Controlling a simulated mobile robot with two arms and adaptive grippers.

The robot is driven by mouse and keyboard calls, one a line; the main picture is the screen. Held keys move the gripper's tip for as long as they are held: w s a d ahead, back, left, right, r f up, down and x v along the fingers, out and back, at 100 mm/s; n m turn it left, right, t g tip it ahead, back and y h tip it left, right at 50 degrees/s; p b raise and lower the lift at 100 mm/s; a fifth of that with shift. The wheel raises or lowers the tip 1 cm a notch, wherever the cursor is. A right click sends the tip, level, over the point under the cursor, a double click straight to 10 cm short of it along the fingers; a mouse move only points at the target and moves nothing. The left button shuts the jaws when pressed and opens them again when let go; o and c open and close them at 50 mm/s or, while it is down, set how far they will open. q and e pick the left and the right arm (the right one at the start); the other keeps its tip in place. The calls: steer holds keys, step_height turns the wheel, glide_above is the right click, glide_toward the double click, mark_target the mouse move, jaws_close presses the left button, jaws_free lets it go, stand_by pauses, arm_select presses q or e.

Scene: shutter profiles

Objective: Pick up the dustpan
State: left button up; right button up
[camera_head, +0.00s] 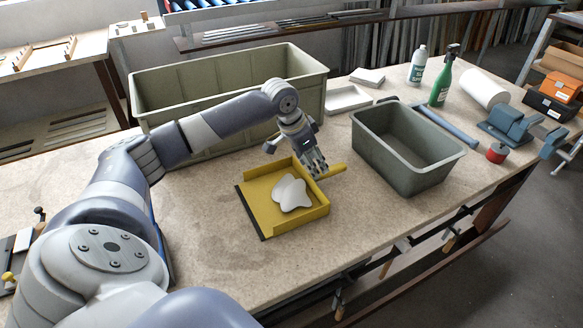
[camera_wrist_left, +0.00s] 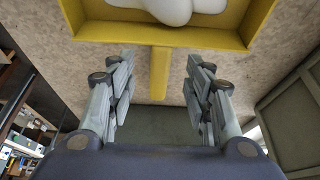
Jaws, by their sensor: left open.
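The yellow dustpan (camera_head: 262,211) lies on the workbench in front of the large bin in the head view. A white lumpy object (camera_head: 292,194) rests in its pan. The dustpan's handle (camera_head: 335,171) points right, toward the smaller bin. My left gripper (camera_head: 318,172) is just above the handle, near where it joins the pan. In the left wrist view, the open fingers of the gripper (camera_wrist_left: 158,88) stand on either side of the yellow handle (camera_wrist_left: 159,76), apart from it. The pan (camera_wrist_left: 160,35) shows at the top of that view. My right gripper is not in view.
A large grey-green bin (camera_head: 290,62) stands behind, and a smaller grey bin (camera_head: 425,165) stands close to the right. A green spray bottle (camera_head: 439,84), white bottle (camera_head: 417,66), white roll (camera_head: 484,89) and blue vise (camera_head: 508,124) are further right. The bench front is clear.

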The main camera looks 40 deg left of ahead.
mark_target(320, 172)
arm_select(q)
steer(key=shift+w+f, duration=0.25)
steer(key=shift+f, duration=0.25)
steer(key=shift+w+d+f, duration=0.1)
steer(key=shift+w+f, duration=0.1)
steer(key=shift+f, duration=0.1)
steer(key=x, duration=0.4)
steer(key=shift+f+p, duration=0.2)
steer(key=shift+p, duration=0.15)
steer(key=shift+w+f, duration=0.2)
steer(key=shift+f, duration=0.15)
steer(key=shift+c, duration=0.6)
steer(key=c, duration=0.9)
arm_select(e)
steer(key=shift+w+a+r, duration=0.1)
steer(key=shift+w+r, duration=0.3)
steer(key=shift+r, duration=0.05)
